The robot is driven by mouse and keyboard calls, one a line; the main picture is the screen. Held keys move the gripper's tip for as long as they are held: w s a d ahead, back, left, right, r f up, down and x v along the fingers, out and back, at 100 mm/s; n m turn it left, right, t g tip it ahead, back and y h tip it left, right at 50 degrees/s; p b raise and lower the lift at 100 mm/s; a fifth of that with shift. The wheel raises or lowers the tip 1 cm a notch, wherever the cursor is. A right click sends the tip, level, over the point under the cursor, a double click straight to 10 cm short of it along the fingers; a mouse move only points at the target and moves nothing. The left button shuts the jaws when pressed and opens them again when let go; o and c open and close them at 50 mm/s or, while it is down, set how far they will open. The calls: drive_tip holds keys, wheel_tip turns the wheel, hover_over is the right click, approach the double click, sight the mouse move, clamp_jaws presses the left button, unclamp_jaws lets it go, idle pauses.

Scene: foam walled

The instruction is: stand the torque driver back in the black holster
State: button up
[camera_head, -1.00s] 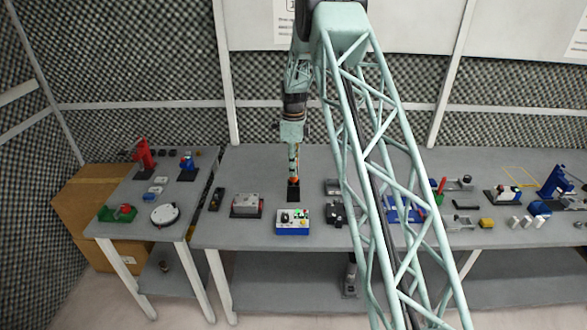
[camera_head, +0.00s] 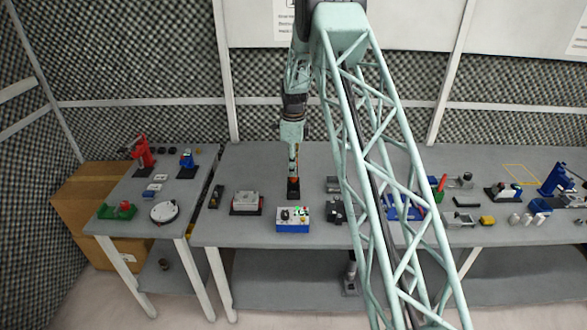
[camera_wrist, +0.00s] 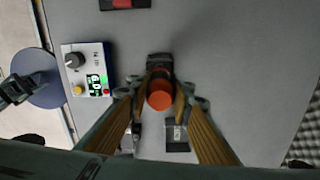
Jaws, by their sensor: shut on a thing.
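The torque driver stands upright, its round orange-red end (camera_wrist: 160,100) facing the wrist camera. In the head view, a small orange-red patch of it (camera_head: 294,181) shows below my gripper (camera_head: 294,174). In the wrist view my gripper (camera_wrist: 160,90) is shut on the driver, one finger on each side. The black holster (camera_head: 293,190) is directly below the driver on the bench. Part of it also shows just beyond the orange end in the wrist view (camera_wrist: 160,60). The driver's lower end is hidden, so I cannot tell how deep it sits in the holster.
A blue and white control box (camera_head: 293,224) with a lit green display stands just in front of the holster. A grey block on a black base (camera_head: 247,200) is to the left. Dark fixtures (camera_head: 335,210) stand to the right. Bare bench lies behind the holster.

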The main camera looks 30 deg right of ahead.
drive_tip(key=shift+f+b, duration=0.45)
drive_tip(key=shift+f, duration=0.5)
idle(0.3)
drive_tip(key=o, duration=1)
drive_tip(key=shift+o, duration=0.2)
drive_tip(key=shift+r, duration=0.15)
wheel_tip(320, 180, up, 10)
drive_tip(key=shift+r, duration=0.85)
